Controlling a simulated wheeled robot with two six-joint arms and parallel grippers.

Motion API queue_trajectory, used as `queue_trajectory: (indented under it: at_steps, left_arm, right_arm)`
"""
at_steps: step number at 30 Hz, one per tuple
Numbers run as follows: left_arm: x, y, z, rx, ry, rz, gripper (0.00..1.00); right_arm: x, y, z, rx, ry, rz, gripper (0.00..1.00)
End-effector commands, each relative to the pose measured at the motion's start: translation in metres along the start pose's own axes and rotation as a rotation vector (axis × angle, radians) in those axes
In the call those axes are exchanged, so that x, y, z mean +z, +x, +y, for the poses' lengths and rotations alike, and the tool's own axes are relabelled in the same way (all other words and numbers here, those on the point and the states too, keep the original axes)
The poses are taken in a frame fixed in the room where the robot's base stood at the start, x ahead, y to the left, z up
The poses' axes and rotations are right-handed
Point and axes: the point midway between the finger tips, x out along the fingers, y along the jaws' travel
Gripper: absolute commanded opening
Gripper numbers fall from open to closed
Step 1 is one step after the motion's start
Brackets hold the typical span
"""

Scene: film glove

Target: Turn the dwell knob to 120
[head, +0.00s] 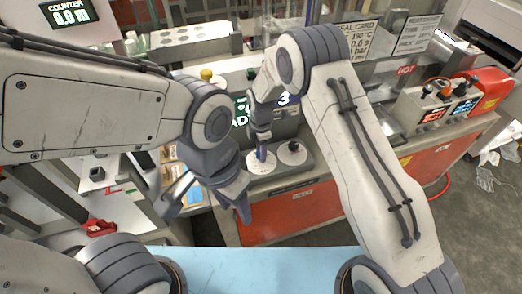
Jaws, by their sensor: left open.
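No readable label marks the dwell knob. Two round white dials, a left one (258,166) and a right one (293,155), sit on a grey control box with a lit display (242,110) behind them. The right dial has a dark knob at its centre. My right gripper (262,150) points down at the left dial, and its fingers hide most of that dial's knob. I cannot tell if they grip it. My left gripper (210,207) is open and empty, lower and to the left of the dials.
A yellow knob (206,75) stands behind my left wrist. At the right, a machine carries two small lit displays (432,115), knobs and a red HOT sign (405,70). A pale blue surface (265,270) lies in front of me. A seal card (355,40) stands at the back.

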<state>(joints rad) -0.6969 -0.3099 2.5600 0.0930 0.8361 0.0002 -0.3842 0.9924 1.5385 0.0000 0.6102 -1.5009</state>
Motion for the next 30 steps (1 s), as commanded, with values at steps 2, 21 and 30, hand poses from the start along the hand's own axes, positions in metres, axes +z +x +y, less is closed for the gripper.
queue_trajectory:
  at_steps: [2, 21, 30]
  left_arm:
    - [0.0, 0.0, 0.0, 0.0, 0.0, 0.0, 0.5]
    - [0.001, 0.021, -0.002, 0.0, -0.003, 0.0, 0.5]
    - [0.002, 0.033, -0.002, 0.0, -0.002, 0.0, 0.5]
  right_arm:
    - [0.0, 0.0, 0.0, -0.001, 0.001, 0.0, 0.0]
    - [0.0, 0.001, 0.0, 0.0, 0.327, 0.0, 0.0]
    - [0.0, 0.001, 0.001, 0.001, 0.613, 0.0, 0.0]
